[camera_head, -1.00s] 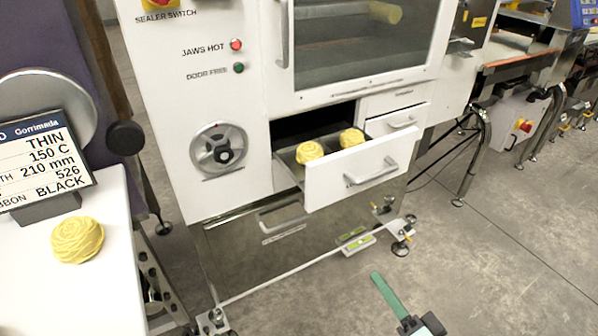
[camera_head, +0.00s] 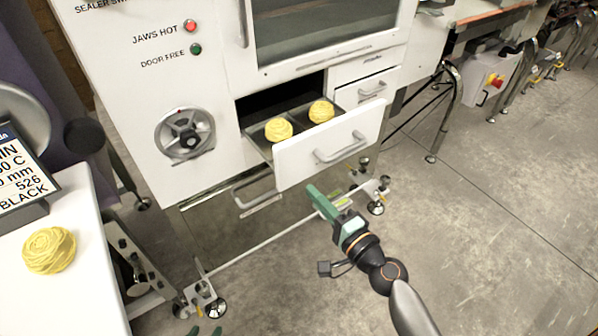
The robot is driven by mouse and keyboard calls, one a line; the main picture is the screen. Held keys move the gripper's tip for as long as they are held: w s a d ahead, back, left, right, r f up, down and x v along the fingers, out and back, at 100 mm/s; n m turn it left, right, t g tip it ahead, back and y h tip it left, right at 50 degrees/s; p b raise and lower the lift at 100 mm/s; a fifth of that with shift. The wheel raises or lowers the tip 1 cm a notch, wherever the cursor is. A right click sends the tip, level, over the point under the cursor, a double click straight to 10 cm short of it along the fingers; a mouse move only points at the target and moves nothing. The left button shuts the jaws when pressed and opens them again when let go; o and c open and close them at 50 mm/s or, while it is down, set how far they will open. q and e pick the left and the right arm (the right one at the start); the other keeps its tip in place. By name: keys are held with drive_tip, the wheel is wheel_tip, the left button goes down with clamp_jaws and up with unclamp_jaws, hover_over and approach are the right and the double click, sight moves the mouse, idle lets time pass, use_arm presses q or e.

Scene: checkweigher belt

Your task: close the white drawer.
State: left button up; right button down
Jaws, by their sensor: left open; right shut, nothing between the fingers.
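The white drawer (camera_head: 333,146) stands pulled out of the white machine, its front panel and bar handle (camera_head: 341,148) facing right and toward me. Inside it are two yellow ridged balls, one at the left (camera_head: 278,129) and one at the right (camera_head: 321,111). My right gripper (camera_head: 316,196) has green fingers, shut with nothing between them. In the picture it is just below the drawer front, apart from the handle. Only the green fingertips of my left gripper (camera_head: 207,332) show at the bottom edge, open and empty.
A smaller drawer (camera_head: 362,88) beside it looks shut. A lower handle (camera_head: 254,193) and a foot rail (camera_head: 270,241) are below. A white table (camera_head: 85,262) with another yellow ball (camera_head: 49,250) stands at the left.

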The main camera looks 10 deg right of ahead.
sight(292, 170)
drive_tip(key=x, duration=0.6)
drive_tip(key=shift+w+p, duration=0.15)
drive_tip(key=shift+p, duration=0.2)
use_arm(q)
drive_tip(key=shift+a+r, duration=0.3)
drive_tip(key=shift+s+f, duration=0.1)
use_arm(e)
drive_tip(key=shift+w, duration=0.1)
